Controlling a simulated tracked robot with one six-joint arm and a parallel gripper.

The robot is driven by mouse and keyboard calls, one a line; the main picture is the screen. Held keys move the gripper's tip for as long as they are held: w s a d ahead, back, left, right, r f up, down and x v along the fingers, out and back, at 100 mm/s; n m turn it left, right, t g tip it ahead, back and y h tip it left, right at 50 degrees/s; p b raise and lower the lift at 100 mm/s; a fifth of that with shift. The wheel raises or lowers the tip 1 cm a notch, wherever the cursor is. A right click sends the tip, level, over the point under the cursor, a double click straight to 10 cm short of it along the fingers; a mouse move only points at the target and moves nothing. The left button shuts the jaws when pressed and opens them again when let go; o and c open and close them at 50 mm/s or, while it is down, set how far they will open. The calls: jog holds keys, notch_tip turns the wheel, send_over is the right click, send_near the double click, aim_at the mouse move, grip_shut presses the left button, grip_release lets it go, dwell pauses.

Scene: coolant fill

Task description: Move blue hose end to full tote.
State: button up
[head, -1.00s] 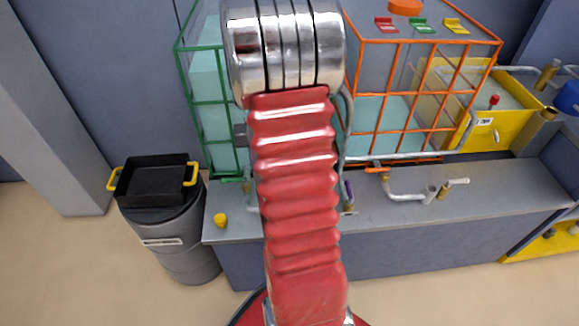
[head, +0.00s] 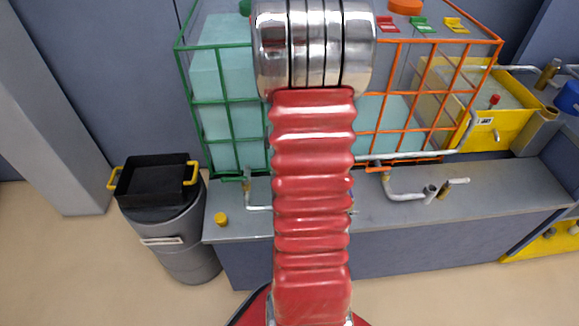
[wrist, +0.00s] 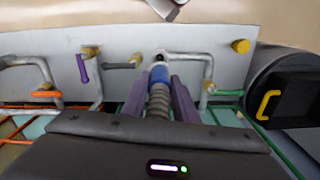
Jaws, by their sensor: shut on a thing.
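My gripper (wrist: 160,84) is shut on the blue hose end (wrist: 159,75), with its purple fingers on either side. The grey ribbed hose (wrist: 158,102) runs back from it toward the wrist. The blue end points at the open end of the green tote's pipe (wrist: 207,72); I cannot tell whether they touch. That pipe also shows in the head view (head: 250,198), partly behind my arm. The green-framed tote (head: 222,110) holds pale liquid to a high level. The orange-framed tote (head: 400,115) holds less. My arm hides the gripper and hose end in the head view.
The grey bench (head: 385,210) carries a yellow cap (head: 221,219), an orange-handled pipe (head: 400,194) and brass fittings. A purple lever (wrist: 82,68) stands left of the gripper in the wrist view. A black tray (head: 157,184) sits on a grey bin at left.

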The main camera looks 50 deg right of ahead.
jog(key=shift+f, duration=2.6)
jog(key=shift+f, duration=1.65)
jog(key=shift+r, duration=0.55)
jog(key=shift+r, duration=0.35)
jog(key=shift+r, duration=0.5)
jog(key=shift+f, duration=0.85)
dwell(1.5)
